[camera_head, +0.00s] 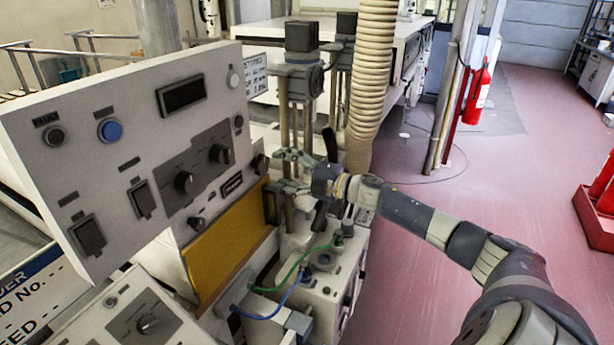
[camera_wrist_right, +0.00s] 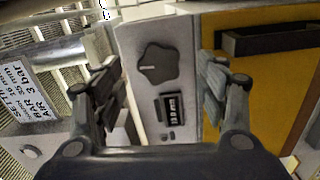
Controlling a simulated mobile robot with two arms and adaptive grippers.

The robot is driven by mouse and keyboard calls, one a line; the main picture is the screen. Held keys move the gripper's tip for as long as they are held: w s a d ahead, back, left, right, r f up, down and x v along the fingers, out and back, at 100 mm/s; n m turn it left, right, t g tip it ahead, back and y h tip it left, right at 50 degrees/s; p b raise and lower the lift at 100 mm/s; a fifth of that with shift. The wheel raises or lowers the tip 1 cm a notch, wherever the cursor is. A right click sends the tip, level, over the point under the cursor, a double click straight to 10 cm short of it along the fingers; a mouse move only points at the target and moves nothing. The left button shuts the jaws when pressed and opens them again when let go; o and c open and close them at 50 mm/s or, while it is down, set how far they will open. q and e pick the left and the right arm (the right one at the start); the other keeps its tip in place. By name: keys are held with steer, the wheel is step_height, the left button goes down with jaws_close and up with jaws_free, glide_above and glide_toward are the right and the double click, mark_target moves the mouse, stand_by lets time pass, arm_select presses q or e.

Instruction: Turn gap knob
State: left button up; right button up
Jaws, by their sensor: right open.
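A dark lobed knob (camera_wrist_right: 158,65) with a pale pointer line sits on a narrow white panel in the right wrist view, with a small digit counter (camera_wrist_right: 170,107) below it. No lettering names it as the gap knob. In the head view a dark knob (camera_head: 260,163) and a counter (camera_head: 231,183) sit above the yellow panel, apparently the same pair. My right gripper (camera_head: 277,174) is open and empty in front of them. In the wrist view its fingers (camera_wrist_right: 163,88) frame the knob from both sides, apparently apart from it. My left gripper is not in view.
A large control panel (camera_head: 150,120) with several knobs and switches stands left. The yellow panel (camera_head: 225,245) has a dark handle (camera_wrist_right: 262,42). Metal posts and a ribbed hose (camera_head: 371,70) stand close behind my gripper. Green and blue hoses lie below.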

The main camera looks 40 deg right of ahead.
steer(key=v, duration=0.7)
stand_by(0.6)
